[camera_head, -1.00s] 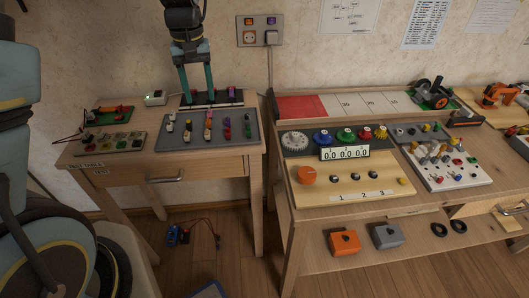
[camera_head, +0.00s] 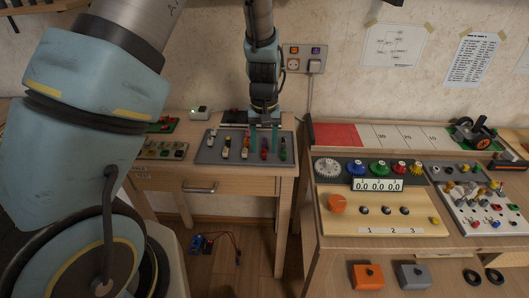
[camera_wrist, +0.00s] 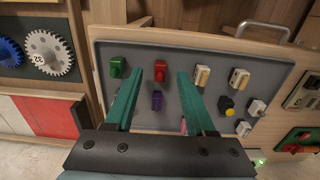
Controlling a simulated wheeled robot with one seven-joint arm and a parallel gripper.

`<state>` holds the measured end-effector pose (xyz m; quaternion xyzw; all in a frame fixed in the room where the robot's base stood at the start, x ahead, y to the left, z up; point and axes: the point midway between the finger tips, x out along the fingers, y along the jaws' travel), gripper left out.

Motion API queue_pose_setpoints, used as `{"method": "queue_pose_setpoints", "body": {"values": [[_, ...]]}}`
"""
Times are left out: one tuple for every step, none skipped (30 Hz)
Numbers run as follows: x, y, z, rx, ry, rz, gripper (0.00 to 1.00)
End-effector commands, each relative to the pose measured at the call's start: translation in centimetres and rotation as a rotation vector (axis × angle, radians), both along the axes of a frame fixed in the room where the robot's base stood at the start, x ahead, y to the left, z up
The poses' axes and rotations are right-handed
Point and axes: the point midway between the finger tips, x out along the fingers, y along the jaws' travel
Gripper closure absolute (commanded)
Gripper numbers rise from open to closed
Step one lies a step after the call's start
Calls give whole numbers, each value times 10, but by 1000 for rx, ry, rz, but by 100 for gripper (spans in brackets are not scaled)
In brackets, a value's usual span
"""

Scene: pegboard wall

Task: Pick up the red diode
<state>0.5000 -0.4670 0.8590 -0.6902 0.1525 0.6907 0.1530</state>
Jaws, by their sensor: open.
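The red diode (camera_wrist: 160,70) stands on the grey tray (camera_wrist: 215,75) and shows between my two fingertips in the wrist view. In the head view it is a small red piece (camera_head: 264,154) just under my fingers. My gripper (camera_wrist: 159,76) is open and empty, with one teal finger on either side of the diode in the picture. In the head view my gripper (camera_head: 264,146) points down over the right part of the tray. I cannot tell how far the fingertips are above the tray.
A green piece (camera_wrist: 117,67) and a purple piece (camera_wrist: 157,101) stand close to the diode. Several white pieces and a yellow-topped one (camera_wrist: 227,103) are farther right in the wrist view. The taller workbench (camera_head: 330,222) stands to the right of the tray's table.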

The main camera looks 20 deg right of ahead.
Motion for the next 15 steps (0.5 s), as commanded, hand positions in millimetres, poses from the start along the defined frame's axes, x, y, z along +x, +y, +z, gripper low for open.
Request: {"method": "queue_pose_setpoints", "body": {"values": [[0,0,-5,2,1,0,45],[0,0,-8,2,1,0,45],[-1,0,-11,2,1,0,45],[0,0,-13,0,0,0,45],[0,0,-14,0,-1,0,45],[0,-1,-15,-1,0,0,45],[0,-1,-16,-1,0,0,45],[0,-1,-16,-2,-1,0,45],[0,-1,-16,-2,-1,0,45],[0,-1,-16,-2,-1,0,45],[0,-1,-16,-2,-1,0,45],[0,0,-16,-1,0,0,46],[0,0,-16,-1,0,0,50],[0,0,-16,-1,0,0,53],[0,0,-16,-1,0,0,57]]}}
